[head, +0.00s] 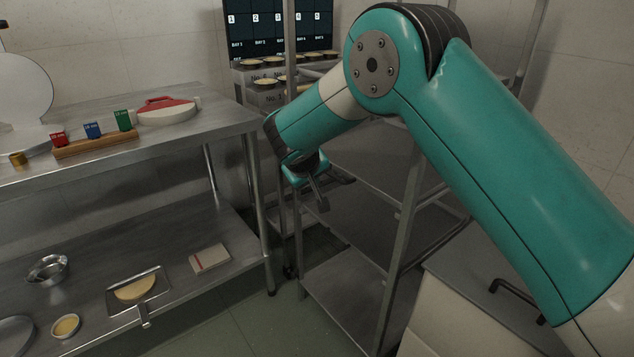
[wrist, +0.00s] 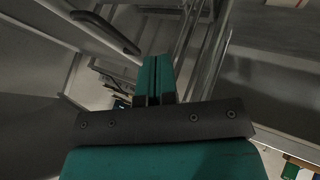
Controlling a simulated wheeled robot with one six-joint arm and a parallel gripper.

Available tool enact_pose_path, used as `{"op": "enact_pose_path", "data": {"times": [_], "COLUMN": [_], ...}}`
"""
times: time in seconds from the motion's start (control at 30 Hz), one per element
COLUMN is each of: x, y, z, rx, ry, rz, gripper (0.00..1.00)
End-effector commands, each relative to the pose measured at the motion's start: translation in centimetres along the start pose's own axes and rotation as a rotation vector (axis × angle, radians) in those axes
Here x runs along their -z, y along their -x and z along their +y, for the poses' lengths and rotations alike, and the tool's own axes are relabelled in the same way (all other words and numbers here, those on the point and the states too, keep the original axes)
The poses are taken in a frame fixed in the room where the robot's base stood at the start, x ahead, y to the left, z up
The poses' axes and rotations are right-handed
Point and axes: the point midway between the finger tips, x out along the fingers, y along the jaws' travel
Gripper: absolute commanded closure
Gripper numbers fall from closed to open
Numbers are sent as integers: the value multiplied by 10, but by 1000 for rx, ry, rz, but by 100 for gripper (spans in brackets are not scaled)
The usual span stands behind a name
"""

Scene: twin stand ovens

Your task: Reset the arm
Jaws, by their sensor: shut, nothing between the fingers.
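My teal arm reaches in from the right in the head view and bends down at the elbow. My gripper (head: 318,190) hangs at its end, between the steel bench on the left and the steel rack. In the wrist view my gripper (wrist: 155,78) has its two teal fingers side by side, closed against each other with nothing between them. The fingers point away over the blurred gap between metal frames. The fingertips are small and partly dark in the head view.
The steel bench (head: 215,118) holds coloured blocks on a wooden strip (head: 95,146) and a red-and-white dish (head: 167,110). Its lower shelf (head: 100,250) carries bowls and a pan (head: 135,290). The shelf rack (head: 345,285) stands close by my arm. Several filled cups sit behind, under a screen (head: 268,35).

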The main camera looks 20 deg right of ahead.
Motion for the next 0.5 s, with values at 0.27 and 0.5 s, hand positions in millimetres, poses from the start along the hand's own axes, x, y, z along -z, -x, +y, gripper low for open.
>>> {"op": "enact_pose_path", "data": {"times": [0.27, 0.5], "x": [0, -5], "y": [45, 93], "z": [-1, 15], "rx": [1, 92], "ry": [1, -1], "rz": [1, -29], "gripper": [100, 100]}}
